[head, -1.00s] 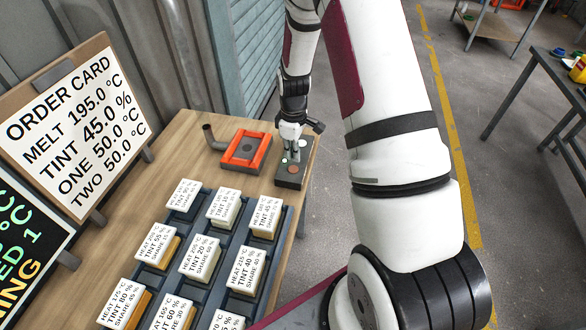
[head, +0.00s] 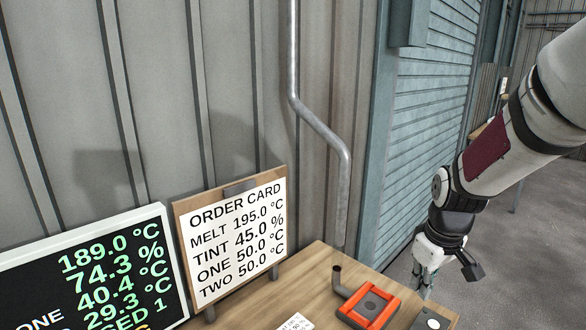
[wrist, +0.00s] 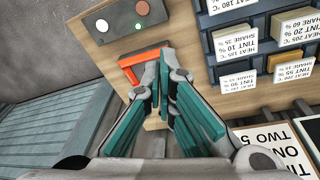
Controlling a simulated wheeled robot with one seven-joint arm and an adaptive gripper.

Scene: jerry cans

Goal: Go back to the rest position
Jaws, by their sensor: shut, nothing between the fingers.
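My gripper (head: 424,286) hangs fingers-down near the table's far right corner in the head view, close to the button box (head: 432,319), which the frame edge partly cuts. In the wrist view my gripper's teal-padded fingers (wrist: 164,68) are shut and empty, their tips close together. The orange-red frame (head: 369,304) on the table is partly hidden behind the fingers in the wrist view (wrist: 132,68).
The order card (head: 236,238) stands on the table (head: 318,262) beside a dark display (head: 95,272) reading 189.0 °C and 74.3 %. A short grey pipe (head: 340,280) stands by the orange-red frame. Labelled cards (wrist: 238,41) fill a dark rack. Open floor (head: 500,270) lies to the right.

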